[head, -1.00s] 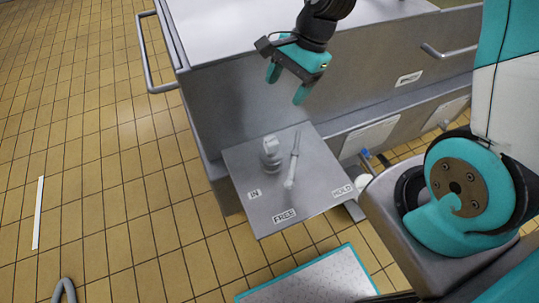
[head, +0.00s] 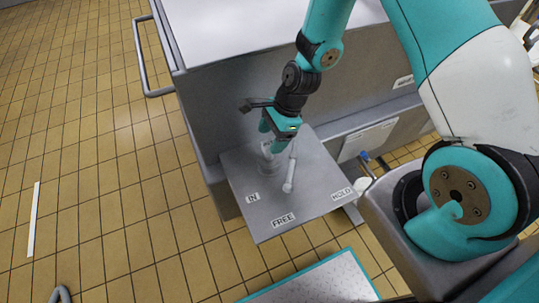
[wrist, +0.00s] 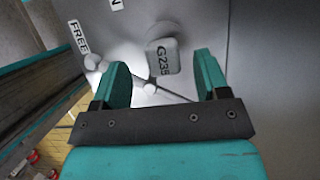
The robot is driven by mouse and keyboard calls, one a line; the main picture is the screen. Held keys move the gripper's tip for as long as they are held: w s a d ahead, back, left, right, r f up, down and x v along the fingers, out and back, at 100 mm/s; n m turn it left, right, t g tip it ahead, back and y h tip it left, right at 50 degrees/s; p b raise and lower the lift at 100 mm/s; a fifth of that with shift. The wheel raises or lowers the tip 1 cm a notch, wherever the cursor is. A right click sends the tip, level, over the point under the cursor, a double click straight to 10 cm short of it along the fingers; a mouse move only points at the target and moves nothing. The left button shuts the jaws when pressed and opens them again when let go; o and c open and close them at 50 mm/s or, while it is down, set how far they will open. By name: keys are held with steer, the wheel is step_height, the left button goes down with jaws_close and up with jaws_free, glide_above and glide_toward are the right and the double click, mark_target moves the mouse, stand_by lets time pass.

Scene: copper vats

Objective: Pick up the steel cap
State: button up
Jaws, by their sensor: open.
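The steel cap (head: 267,167) stands on the small grey shelf (head: 310,200), behind the IN label. Its upper part is mostly hidden by my gripper in the head view. In the wrist view the cap (wrist: 161,57) shows a pale top marked G235, between and beyond my two fingers. My gripper (head: 270,140) is above the cap, pointing down, with its teal fingers apart on either side of it. The wrist view shows nothing held. I cannot tell whether a finger touches the cap.
A pale rod with a rounded end (head: 289,186) lies close to the right of the cap. The shelf has FREE (head: 283,219) and HOLD (head: 342,194) labels along its front and right. A large steel cabinet (head: 225,105) rises behind. The shelf's front middle is clear.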

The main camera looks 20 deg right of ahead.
steer(key=x, duration=0.5)
steer(key=shift+w+d+f, duration=0.1)
steer(key=shift+d+f, duration=0.05)
steer(key=shift+d, duration=0.1)
steer(key=c, duration=1.1)
step_height(320, 180, up, 20)
steer(key=p, duration=0.1)
steer(key=shift+p, duration=0.35)
step_height(320, 180, up, 7)
steer(key=p, duration=0.7)
glide_above(269, 143)
steer(key=shift+a+f, duration=0.2)
steer(key=shift+a, duration=0.15)
